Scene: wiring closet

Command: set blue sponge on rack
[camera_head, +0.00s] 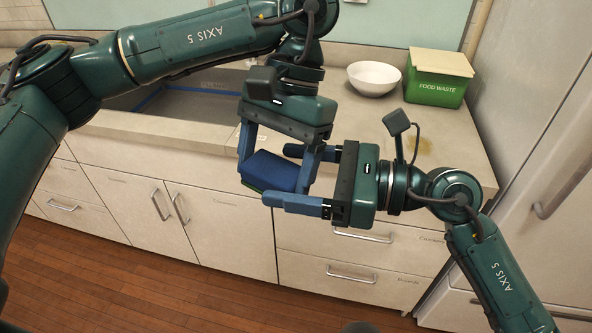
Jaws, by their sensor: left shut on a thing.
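The blue sponge (272,172), with a thin green underside, is held in front of the counter edge. My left gripper (273,170) points down and is shut on the sponge, one finger on each side. My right gripper (294,177) comes in from the right with its fingers spread wide apart, one above and one below the sponge's right end in the picture. I cannot tell whether the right fingers touch the sponge. No rack can be made out in this view.
A sink (190,107) is set in the counter (345,122) behind my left arm. A white bowl (374,78) and a green food waste bin (437,80) stand at the back right. A yellowish stain (417,147) marks the counter. Cabinets and drawers (228,220) are below.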

